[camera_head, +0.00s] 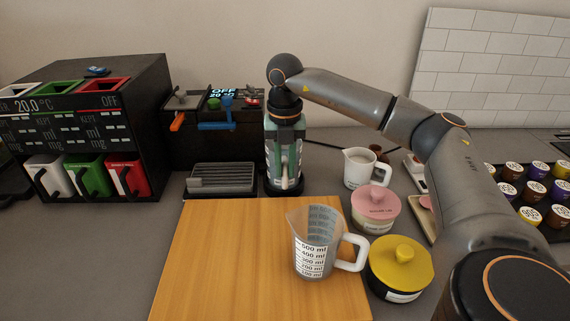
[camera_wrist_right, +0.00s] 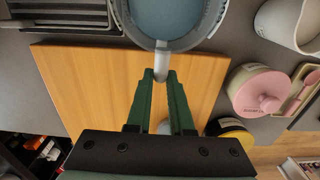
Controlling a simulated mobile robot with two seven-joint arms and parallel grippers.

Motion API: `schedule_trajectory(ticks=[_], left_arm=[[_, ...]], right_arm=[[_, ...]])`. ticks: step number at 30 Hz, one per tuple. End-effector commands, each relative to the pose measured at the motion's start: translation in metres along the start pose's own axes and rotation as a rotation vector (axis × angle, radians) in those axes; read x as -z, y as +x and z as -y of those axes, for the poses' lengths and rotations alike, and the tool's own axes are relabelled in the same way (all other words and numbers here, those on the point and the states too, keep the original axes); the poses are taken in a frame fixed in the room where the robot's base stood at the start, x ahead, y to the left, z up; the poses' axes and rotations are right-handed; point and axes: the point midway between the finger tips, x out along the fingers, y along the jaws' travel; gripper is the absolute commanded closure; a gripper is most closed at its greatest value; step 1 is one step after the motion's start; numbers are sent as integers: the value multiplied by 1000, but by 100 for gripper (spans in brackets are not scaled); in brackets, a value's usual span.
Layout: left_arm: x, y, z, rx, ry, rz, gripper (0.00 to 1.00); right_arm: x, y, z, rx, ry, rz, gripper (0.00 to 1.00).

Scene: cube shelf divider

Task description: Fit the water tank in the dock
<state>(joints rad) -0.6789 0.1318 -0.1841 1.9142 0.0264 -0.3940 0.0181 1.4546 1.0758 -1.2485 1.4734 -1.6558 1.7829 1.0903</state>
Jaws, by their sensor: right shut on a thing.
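The water tank (camera_head: 271,165) is a clear upright vessel with a pale handle, beside the right end of the black coffee machine (camera_head: 215,140). A dark round base (camera_head: 286,191), which looks like the dock, shows at its foot. Whether the tank sits fully down in it cannot be told. My right gripper (camera_head: 286,172) points down in front of the tank and hides part of it. In the right wrist view its green fingers (camera_wrist_right: 162,76) are shut on the handle, and the tank (camera_wrist_right: 165,18) shows bluish water inside. My left gripper is not in view.
A measuring jug (camera_head: 314,255) stands on the wooden board (camera_head: 215,260). Right of it are a yellow-lidded jar (camera_head: 400,262), a pink-lidded jar (camera_head: 376,208) and a white pitcher (camera_head: 359,168). A drip tray (camera_head: 222,180) lies left of the tank. The board's left side is clear.

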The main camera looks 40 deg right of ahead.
Motion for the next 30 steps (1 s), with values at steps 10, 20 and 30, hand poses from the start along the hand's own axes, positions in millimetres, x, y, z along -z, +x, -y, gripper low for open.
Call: schedule_trajectory(ticks=[10,20,30], left_arm=[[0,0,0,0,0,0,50],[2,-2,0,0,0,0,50],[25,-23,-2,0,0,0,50]], right_arm=[[0,0,0,-2,0,2,45],[0,-2,0,1,0,-2,45],[0,-37,0,1,0,0,45]])
